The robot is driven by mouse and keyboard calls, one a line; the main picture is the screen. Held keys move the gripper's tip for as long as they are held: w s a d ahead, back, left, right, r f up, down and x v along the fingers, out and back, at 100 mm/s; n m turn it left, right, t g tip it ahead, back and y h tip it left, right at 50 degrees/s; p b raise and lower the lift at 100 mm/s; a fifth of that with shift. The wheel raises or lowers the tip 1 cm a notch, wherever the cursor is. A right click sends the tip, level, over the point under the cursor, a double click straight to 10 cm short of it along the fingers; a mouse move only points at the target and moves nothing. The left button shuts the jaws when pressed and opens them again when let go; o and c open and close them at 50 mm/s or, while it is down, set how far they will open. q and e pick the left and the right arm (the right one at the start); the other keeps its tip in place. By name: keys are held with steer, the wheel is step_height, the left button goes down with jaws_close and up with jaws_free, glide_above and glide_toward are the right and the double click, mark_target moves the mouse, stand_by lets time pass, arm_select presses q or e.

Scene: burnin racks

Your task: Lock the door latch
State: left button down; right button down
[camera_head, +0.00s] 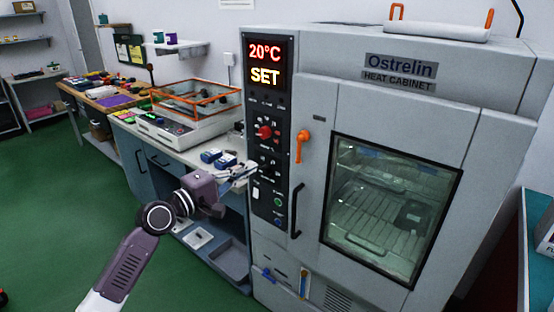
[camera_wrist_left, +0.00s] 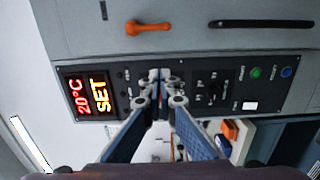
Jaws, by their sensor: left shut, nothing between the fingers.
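The heat cabinet (camera_head: 315,110) stands at the centre right with its door closed against the frame. The orange door latch (camera_head: 302,146) is at the upper left edge of the door, above the black door handle (camera_head: 296,208). In the left wrist view the latch (camera_wrist_left: 148,28) lies near the top, beyond the fingertips and apart from them. My left gripper (camera_head: 248,172) is shut and empty, in front of the control panel (camera_head: 267,135) and to the left of the latch. It also shows in the wrist view (camera_wrist_left: 160,78). My right gripper is not in view.
A side bench (camera_head: 175,148) with an orange-framed clear box (camera_head: 197,97) and blue items stands left of the cabinet, close behind my left gripper. A teal-edged table (camera_head: 536,240) is at the far right. The green floor (camera_head: 50,215) is open at left.

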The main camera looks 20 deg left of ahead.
arm_select(q)
steer(key=w+d+p, duration=0.4)
steer(key=w+d, duration=0.4)
steer(key=shift+w, duration=0.4)
